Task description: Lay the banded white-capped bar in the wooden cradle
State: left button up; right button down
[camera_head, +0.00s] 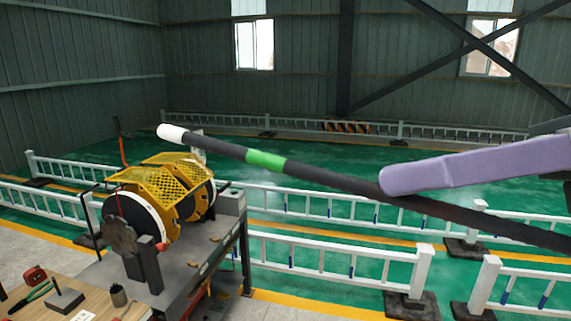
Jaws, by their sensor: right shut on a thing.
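The bar (325,177) is long and dark, with a white cap (171,132) at its far left end and a green band (266,160) a little behind the cap. It slants across the view in mid-air, from the upper left down to the right edge, where it leaves the picture. My right gripper (392,183) shows as a pale purple finger lying against the bar from the right side. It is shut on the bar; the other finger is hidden. My left gripper is not in view. I see no wooden cradle in this view.
A machine with yellow mesh guards (165,172) stands on a grey bench (205,250) at the left, below the bar's capped end. A wooden tabletop (110,308) with tools is at the lower left. White railings (330,250) cross the green floor (330,160).

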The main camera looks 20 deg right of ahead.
jog(key=a+r+n+g+y, duration=0.1)
jog(key=a+r+n+g, duration=0.1)
jog(key=a+n+g, duration=0.1)
jog(key=a+r+n+g+y, duration=0.1)
jog(key=a+r+n+g, duration=0.1)
jog(key=a+n+g, duration=0.2)
jog(key=shift+a+r+g, duration=0.3)
jog(key=shift+a+g, duration=0.7)
jog(key=shift+a, duration=0.8)
